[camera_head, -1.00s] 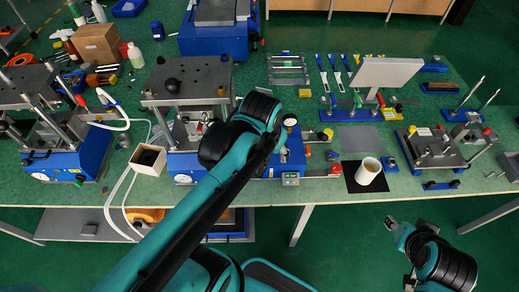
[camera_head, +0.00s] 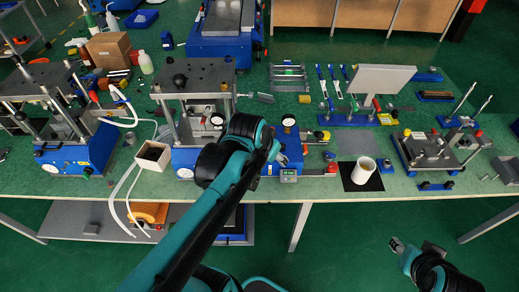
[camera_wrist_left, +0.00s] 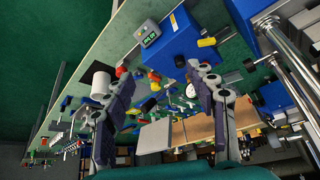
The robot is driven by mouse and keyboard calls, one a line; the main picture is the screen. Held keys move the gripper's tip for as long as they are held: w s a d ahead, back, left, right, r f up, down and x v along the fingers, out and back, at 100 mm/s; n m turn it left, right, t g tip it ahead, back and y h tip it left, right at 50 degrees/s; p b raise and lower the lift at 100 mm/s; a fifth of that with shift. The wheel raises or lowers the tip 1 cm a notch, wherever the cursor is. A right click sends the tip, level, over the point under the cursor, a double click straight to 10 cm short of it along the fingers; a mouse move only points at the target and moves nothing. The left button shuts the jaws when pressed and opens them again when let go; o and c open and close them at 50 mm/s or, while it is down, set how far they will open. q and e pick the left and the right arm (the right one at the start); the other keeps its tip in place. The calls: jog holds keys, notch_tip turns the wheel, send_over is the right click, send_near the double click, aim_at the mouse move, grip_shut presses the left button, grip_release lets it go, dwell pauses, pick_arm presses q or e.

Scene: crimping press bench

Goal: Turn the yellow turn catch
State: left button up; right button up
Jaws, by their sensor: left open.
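A small yellow piece (camera_head: 325,135), which looks like the turn catch, shows at the right side of the middle blue press (camera_head: 293,150). In the left wrist view a yellow piece (camera_wrist_left: 206,42) sticks out from a blue housing (camera_wrist_left: 190,38); I cannot tell if it is the same one. My left gripper (camera_head: 275,150) is over the press's right front, its tips partly hidden by the arm.
A digital counter (camera_head: 288,175) sits at the bench's front edge. A white cup (camera_head: 364,172) stands on a black mat to its right. A white box (camera_head: 152,156) is left of the press. Another press (camera_head: 75,150) stands further left. The floor in front is clear.

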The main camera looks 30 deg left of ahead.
pick_arm(q)
jog(key=w+a+f+g, duration=0.1)
jog(key=w+a+f, duration=0.25)
jog(key=a, duration=0.25)
jog(key=w+a+f, duration=0.2)
jog(key=w+a, duration=0.2)
jog(key=a, duration=0.1)
jog(key=shift+m+h, duration=0.3)
jog(key=b+x, duration=0.4)
jog(key=x, duration=0.4)
jog(key=shift+a+f, duration=0.1)
jog(key=shift+f, duration=0.15)
jog(key=c, duration=1.2)
